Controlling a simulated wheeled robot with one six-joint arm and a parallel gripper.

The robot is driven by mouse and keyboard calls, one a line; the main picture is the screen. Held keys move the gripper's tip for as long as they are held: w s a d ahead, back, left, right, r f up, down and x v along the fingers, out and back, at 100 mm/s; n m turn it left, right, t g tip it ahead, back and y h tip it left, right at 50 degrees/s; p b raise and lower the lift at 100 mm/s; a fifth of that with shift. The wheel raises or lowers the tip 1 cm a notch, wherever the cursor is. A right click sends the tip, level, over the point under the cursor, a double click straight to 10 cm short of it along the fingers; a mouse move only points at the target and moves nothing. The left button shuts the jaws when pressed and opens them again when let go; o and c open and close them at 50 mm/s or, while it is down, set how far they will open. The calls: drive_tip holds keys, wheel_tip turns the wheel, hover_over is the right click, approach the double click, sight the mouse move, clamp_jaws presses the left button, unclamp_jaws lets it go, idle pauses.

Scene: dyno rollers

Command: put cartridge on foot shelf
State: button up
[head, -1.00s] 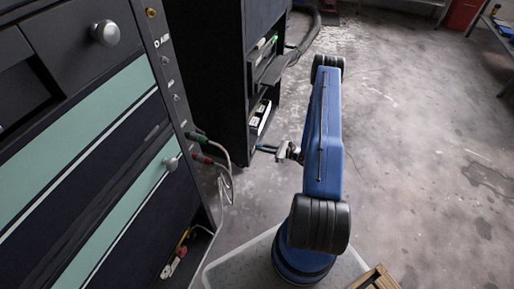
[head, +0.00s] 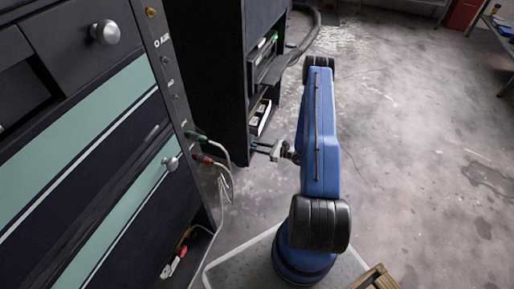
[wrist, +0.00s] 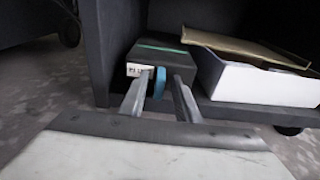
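In the wrist view a dark cartridge (wrist: 166,58) with a teal stripe on top and a small white label sits at the left end of a low dark foot shelf (wrist: 235,112). A blue tab (wrist: 159,82) sticks out of its front face. My gripper (wrist: 160,88) is open, with one finger on each side of the tab and gaps showing between. I cannot tell whether a finger touches the cartridge. In the head view my gripper (head: 264,148) is at the lower opening of the black cabinet; the cartridge cannot be made out there.
A white box (wrist: 258,82) with a tan flap stands right of the cartridge on the same shelf. The black cabinet (head: 215,90) stands beside a drawer unit (head: 95,130) with cables (head: 228,172) hanging from its side. Floor (head: 420,150) on the right is clear.

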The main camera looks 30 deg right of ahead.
drive_tip(key=v, duration=1.2)
drive_tip(key=shift+d+r, duration=0.1)
idle(0.4)
